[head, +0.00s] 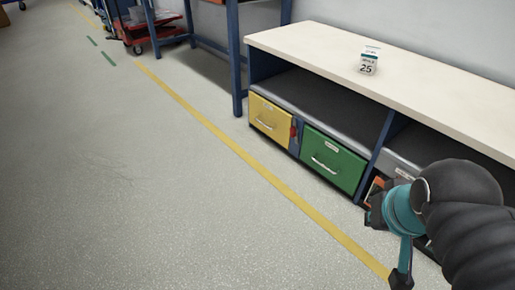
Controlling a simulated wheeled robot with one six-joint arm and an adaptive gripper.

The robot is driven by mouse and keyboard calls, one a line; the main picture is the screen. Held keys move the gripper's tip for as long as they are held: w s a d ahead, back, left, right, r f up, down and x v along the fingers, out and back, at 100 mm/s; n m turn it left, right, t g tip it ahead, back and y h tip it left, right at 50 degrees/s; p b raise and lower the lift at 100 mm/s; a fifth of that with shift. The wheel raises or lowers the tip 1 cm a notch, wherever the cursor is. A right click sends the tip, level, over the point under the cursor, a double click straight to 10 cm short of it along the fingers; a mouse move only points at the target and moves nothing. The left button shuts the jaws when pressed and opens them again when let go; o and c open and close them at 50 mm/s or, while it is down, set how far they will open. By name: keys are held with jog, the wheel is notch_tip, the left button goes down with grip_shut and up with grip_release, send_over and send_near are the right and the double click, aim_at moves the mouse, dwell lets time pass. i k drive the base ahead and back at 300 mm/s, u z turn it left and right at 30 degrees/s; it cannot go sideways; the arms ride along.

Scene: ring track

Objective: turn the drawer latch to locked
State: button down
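A yellow drawer (270,120) and a green drawer (333,160) sit shut, side by side, under the workbench. A small red part (293,130) shows at the divider between them; it may be a latch, but its setting is too small to read. A grey drawer front (402,167) is right of the green one, largely hidden by my arm. A small orange-red patch (376,187) shows beside it, partly covered. My gripper (376,207) is at the lower right, in front of the bench near this patch. Its fingers are not clear, and contact cannot be told.
Blue table legs (236,62) stand left of the bench. A red cart (140,30) is far back. The floor left of the yellow line (215,130) is clear.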

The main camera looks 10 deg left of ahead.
aim_at(294, 130)
jog(key=u, duration=4)
jog(key=i, duration=0.1)
jog(key=z, duration=2.9)
jog(key=i, duration=1.15)
jog(key=z, duration=0.2)
